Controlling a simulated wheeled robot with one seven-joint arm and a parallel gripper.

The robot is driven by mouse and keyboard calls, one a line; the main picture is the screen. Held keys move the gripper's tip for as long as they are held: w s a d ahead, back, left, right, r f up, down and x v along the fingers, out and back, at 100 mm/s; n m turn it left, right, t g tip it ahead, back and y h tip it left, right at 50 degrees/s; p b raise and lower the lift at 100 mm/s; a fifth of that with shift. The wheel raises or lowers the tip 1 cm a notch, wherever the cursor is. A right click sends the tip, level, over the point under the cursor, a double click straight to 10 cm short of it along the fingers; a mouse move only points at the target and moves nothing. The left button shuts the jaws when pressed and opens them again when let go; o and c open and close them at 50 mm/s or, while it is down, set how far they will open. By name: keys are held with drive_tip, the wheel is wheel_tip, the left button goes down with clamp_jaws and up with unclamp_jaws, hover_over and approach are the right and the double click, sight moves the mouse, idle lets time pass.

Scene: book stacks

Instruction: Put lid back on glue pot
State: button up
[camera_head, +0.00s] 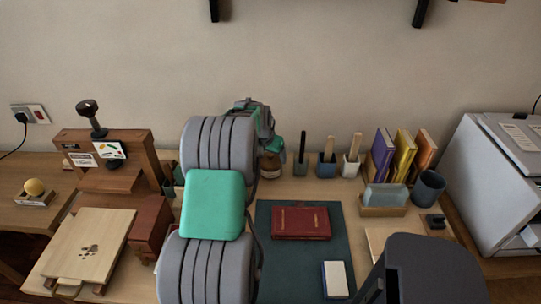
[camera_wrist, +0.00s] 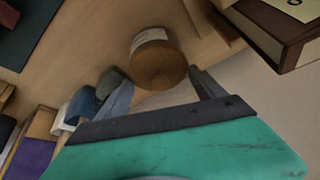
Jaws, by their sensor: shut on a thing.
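The glue pot (camera_head: 270,167) is a brown jar with a pale label. It stands near the back of the desk, partly hidden by my arm in the head view. In the wrist view its pale label (camera_wrist: 149,38) shows just past a round brown disc. That disc looks like the lid (camera_wrist: 160,66), between the fingertips of my gripper (camera_wrist: 163,88). My gripper is shut on it, directly over the pot. I cannot tell whether the lid touches the pot's rim. In the head view my gripper (camera_head: 274,146) is mostly hidden behind my arm.
Several pen holders (camera_head: 326,168) stand close to the right of the pot, then upright books (camera_head: 382,152). A wooden stand (camera_head: 105,150) is to the left. A red book (camera_head: 301,223) lies on the green mat (camera_head: 275,272) in front. The wall is close behind.

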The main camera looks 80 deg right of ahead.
idle(0.8)
drive_tip(key=o, duration=1.3)
drive_tip(key=shift+r+p, duration=1.7)
drive_tip(key=shift+r, duration=1.85)
drive_tip(key=shift+c, duration=0.2)
clamp_jaws()
